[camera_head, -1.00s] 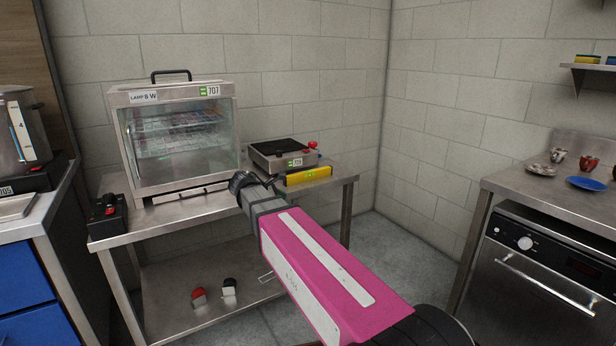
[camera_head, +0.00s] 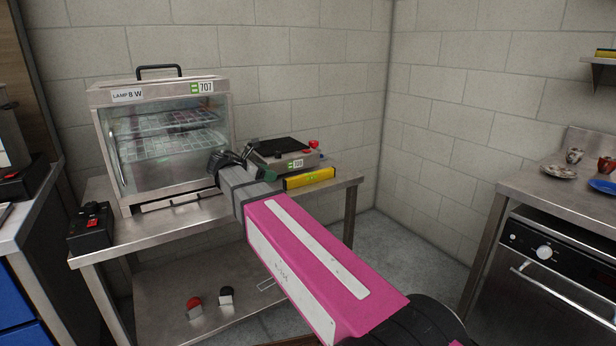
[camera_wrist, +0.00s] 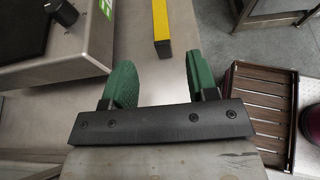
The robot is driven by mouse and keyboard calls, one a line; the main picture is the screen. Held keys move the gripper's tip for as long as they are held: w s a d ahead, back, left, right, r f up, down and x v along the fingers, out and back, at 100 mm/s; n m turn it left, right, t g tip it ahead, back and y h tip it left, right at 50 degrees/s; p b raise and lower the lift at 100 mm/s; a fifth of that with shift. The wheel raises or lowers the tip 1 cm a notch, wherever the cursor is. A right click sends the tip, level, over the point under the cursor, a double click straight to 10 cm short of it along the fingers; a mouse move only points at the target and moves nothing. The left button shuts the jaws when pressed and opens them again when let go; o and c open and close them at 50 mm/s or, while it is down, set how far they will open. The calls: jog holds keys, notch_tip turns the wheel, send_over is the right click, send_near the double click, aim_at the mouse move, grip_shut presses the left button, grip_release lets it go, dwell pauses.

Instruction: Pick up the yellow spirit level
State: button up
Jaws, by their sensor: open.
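The yellow spirit level (camera_head: 309,179) lies near the front edge of the steel table, in front of the hotplate. In the wrist view the level (camera_wrist: 161,27) stretches away from me, its near dark end between and ahead of my fingertips. My gripper (camera_wrist: 158,82) is open and empty, with green finger pads either side of the level's line and a gap short of it. In the head view my gripper (camera_head: 245,160) is above the table, left of the level, partly hidden by my own wrist.
The hotplate (camera_head: 283,153) with a red knob stands behind the level. A glass display cabinet (camera_head: 165,136) fills the table's left half. A black switch box (camera_head: 90,228) is at the left corner. A slatted wooden crate (camera_wrist: 257,108) lies lower right in the wrist view.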

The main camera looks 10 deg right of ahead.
aim_at(292, 178)
jog(key=shift+w+d, duration=0.2)
jog(key=x, duration=0.5)
jog(key=shift+f+x, duration=0.1)
jog(key=shift+x, duration=1.2)
jog(key=shift+f+x, duration=0.15)
jog(key=shift+x, duration=1.15)
jog(key=shift+s, duration=0.15)
grip_shut()
